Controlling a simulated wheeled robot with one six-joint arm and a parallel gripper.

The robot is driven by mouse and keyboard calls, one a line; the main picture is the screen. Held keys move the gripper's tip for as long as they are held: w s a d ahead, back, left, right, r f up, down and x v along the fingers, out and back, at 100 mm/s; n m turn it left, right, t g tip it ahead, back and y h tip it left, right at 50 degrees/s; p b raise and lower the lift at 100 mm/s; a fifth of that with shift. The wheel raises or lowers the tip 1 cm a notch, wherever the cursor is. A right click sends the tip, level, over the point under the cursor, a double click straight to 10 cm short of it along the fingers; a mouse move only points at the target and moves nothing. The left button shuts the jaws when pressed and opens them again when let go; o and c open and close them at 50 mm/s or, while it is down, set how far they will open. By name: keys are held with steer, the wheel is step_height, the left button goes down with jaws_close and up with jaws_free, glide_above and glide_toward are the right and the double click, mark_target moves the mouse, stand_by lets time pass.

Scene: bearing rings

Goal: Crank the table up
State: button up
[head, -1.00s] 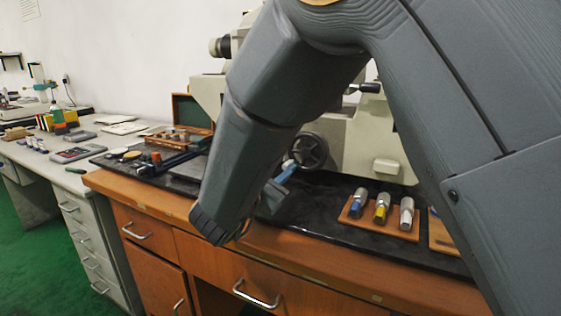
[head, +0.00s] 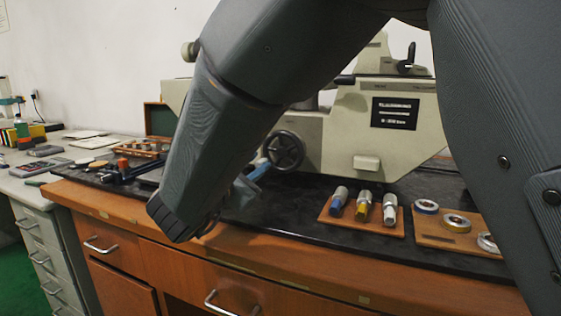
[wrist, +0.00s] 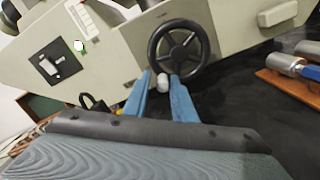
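The black handwheel (head: 285,150) sits on the front of the cream measuring machine (head: 330,130), and it also shows in the wrist view (wrist: 180,46). A pale crank knob (wrist: 163,82) stands out at the wheel's lower left in the wrist view. My gripper (wrist: 162,80) has two blue fingers, seen apart with the knob showing between their tips; I cannot tell whether they touch it. In the head view my gripper (head: 262,168) is partly hidden by my own arm and is just left of the wheel. The machine's table is largely hidden by my arm.
On the black bench top stand a wooden board (head: 395,230) with several metal cylinders and another board (head: 435,238) with bearing rings to the right. A wooden tray (head: 146,148) and small tools lie on the left. The wooden cabinet (head: 250,265) fronts the bench.

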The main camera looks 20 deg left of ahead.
steer(key=shift+a+r+m+b, duration=0.2)
steer(key=shift+r+m+b, duration=0.8)
steer(key=shift+b, duration=3.35)
steer(key=shift+f, duration=0.2)
steer(key=s+b, duration=0.2)
steer(key=s, duration=0.6)
steer(key=shift+s+a, duration=0.3)
